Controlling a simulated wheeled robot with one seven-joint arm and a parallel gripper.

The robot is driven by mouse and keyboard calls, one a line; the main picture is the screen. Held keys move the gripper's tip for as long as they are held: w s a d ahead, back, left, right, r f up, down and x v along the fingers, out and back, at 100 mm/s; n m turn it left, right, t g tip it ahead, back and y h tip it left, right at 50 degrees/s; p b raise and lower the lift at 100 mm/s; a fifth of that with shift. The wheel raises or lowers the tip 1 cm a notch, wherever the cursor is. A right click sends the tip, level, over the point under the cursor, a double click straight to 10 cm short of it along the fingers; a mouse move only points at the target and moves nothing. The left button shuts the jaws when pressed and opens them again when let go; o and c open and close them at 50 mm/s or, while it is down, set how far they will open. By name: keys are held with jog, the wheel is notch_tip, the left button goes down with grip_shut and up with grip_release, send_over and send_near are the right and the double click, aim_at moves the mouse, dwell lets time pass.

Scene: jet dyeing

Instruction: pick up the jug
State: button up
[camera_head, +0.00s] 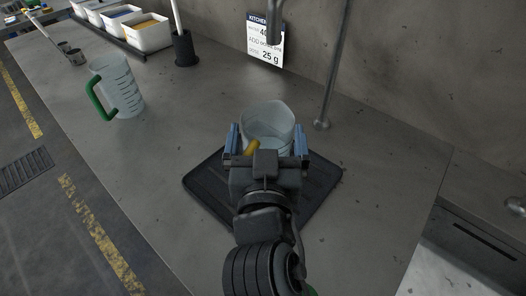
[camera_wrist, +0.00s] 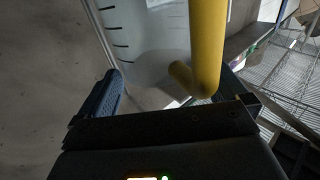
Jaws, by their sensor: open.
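A clear jug (camera_head: 267,117) with a yellow handle (camera_head: 252,147) stands on a black mat (camera_head: 203,184) on the grey counter. My gripper (camera_head: 267,132) is open and reaches the jug, with one blue finger on each side of its near part. In the wrist view, the jug's marked wall (camera_wrist: 145,30) and its yellow handle (camera_wrist: 206,45) show just ahead of and between the fingers of my gripper (camera_wrist: 168,84). I cannot tell whether a finger touches the jug. Another clear jug (camera_head: 121,82), with a green handle, stands apart at the left.
A dark holder (camera_head: 185,49) with a rod and white bins (camera_head: 147,33) stand at the back left. A vertical metal pipe (camera_head: 335,65) rises behind the mat at the right. A printed sign (camera_head: 265,40) is on the wall. The counter between the green-handled jug and mat is clear.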

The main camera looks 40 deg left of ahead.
jog(key=shift+w+a, duration=0.2)
jog(key=shift+w, duration=0.05)
jog(key=shift+c, duration=0.3)
jog(key=c, duration=1.5)
jog(key=shift+c, duration=0.6)
jog(key=shift+r, duration=0.25)
